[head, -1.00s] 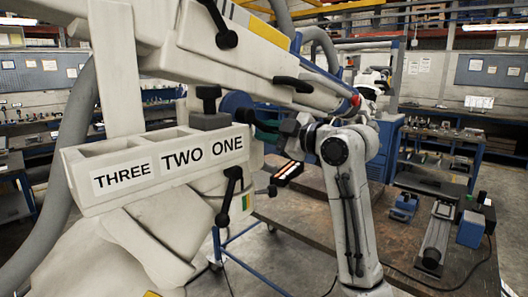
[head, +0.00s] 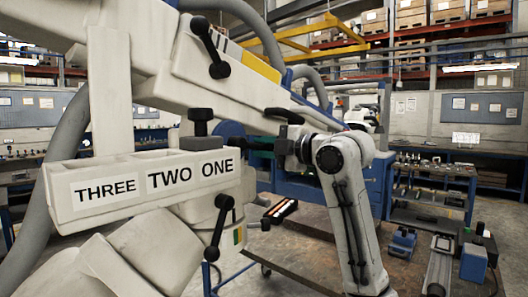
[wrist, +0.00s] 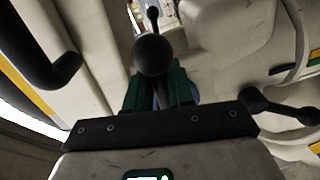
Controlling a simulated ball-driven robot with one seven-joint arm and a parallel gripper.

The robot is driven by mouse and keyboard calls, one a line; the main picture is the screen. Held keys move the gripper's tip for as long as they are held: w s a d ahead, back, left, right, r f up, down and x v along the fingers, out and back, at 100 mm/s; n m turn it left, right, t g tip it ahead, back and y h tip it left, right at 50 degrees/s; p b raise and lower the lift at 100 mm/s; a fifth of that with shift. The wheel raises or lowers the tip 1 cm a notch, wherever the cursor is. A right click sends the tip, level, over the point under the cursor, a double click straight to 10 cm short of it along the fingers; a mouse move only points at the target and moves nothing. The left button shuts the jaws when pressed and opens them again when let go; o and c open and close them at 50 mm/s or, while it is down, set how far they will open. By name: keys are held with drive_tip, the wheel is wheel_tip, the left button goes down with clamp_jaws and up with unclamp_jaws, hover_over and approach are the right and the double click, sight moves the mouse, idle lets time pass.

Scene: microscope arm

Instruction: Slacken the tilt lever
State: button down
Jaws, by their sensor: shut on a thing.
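In the wrist view, my gripper (wrist: 156,92) has green fingers shut on a black ball-ended lever (wrist: 153,55). The ball stands up between the fingers and hides part of the shaft. No readable label shows which lever is the tilt lever.
In the wrist view, a dark handle (wrist: 42,55) is at left and another black lever (wrist: 280,106) at right, both near my gripper. A grey hose (head: 50,185) hangs at left in the head view. A workbench with a blue vise (head: 403,240) stands at right.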

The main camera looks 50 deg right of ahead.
drive_tip(key=c, duration=1.1)
unclamp_jaws()
drive_tip(key=s+b, duration=0.2)
drive_tip(key=s, duration=0.8)
drive_tip(key=shift+s+d+r, duration=0.25)
drive_tip(key=shift+s+d, duration=0.05)
drive_tip(key=shift+s, duration=0.1)
